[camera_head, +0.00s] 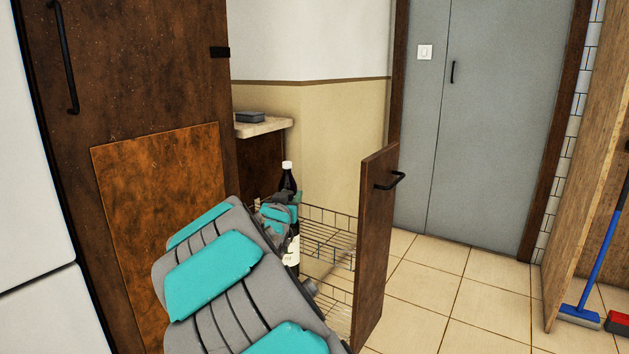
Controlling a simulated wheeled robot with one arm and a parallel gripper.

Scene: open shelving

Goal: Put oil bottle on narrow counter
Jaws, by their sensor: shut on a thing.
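The oil bottle (288,178) is dark with a white cap and a pale label low on its side. It stands roughly upright in the middle of the head view, at the open pull-out wire rack. My gripper (283,212) is shut on the bottle's upper body; my arm hides part of the bottle and the fingertips. I cannot tell whether the bottle's base touches a rack shelf. The narrow counter (262,127) is a pale worktop behind and above the rack, with a small grey box-like item (250,117) on it.
The pull-out wire rack (330,226) stands open, with its brown front panel (376,245) and black handle to the right of the bottle. A tall brown cabinet (140,70) stands on the left. Tiled floor (440,285) is clear to the right, before grey doors (480,120).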

